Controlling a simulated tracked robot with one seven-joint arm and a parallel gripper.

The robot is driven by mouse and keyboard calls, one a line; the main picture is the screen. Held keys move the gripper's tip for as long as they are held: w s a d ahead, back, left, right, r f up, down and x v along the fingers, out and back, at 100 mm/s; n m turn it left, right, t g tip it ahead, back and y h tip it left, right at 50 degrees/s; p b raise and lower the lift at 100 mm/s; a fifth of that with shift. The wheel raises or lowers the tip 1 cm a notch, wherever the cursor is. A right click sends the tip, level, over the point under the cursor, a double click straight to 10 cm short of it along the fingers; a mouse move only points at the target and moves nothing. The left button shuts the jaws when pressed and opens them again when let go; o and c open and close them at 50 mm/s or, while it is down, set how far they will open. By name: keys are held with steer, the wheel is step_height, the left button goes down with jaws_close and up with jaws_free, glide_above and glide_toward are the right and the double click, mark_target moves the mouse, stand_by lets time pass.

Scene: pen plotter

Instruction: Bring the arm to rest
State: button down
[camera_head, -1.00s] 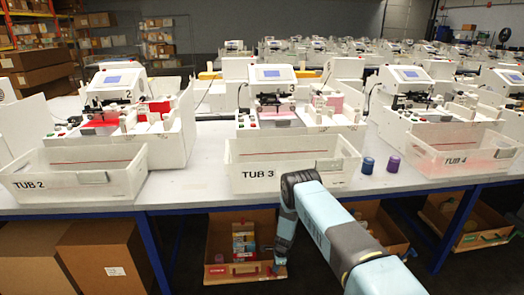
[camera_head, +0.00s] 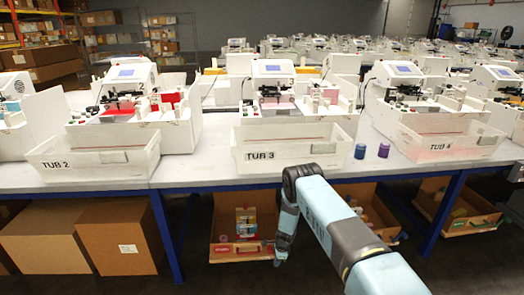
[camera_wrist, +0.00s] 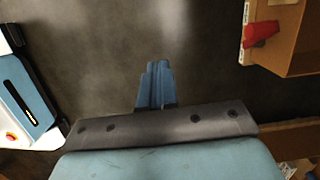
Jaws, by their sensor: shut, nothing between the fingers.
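My arm reaches up from the lower right of the head view and bends down at its far joint. My gripper (camera_head: 278,262) hangs below the table's front edge, in front of an open box under the table. In the wrist view my gripper (camera_wrist: 157,72) points at the dark floor, its blue fingers together. Nothing shows between or under the fingers. The fingertips are small in the head view.
The table (camera_head: 200,178) bears plotters and white tubs, with Tub 3 (camera_head: 293,160) behind my arm. Blue (camera_head: 360,151) and purple (camera_head: 384,150) jars stand beside it.

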steer(key=w+d+r+n+t, duration=0.1)
steer(key=w+r+n, duration=0.15)
steer(key=r, duration=1.35)
steer(key=w+r+n, duration=0.2)
steer(key=w+r, duration=0.2)
steer(key=r, duration=1.2)
steer(key=s+d+r+n+t, duration=0.1)
steer(key=s+d+r, duration=0.1)
steer(key=r, duration=0.7)
steer(key=s+d+r+n, duration=0.1)
steer(key=s+r, duration=0.2)
steer(key=r, duration=0.6)
steer(key=s+d+r+n+t, duration=0.1)
steer(key=s+d+r+n, duration=0.1)
steer(key=r, duration=0.7)
steer(key=s+d+r+n+t, duration=0.1)
steer(key=s+d+r+n, duration=0.15)
steer(key=s+r, duration=0.7)
steer(key=s+d+r+n, duration=0.1)
steer(key=s+d+r, duration=0.2)
steer(key=s+r, duration=0.65)
steer(key=s+d+r+n+t+h, duration=0.1)
steer(key=s+d+r+n, duration=0.1)
steer(key=s, duration=1)
steer(key=s+d+r+n+h, duration=0.1)
steer(key=s+d+n, duration=0.1)
steer(key=s, duration=1)
steer(key=shift+d+r+n+t, duration=0.25)
steer(key=shift+r+n+t, duration=0.05)
steer(key=shift+r+t, duration=0.1)
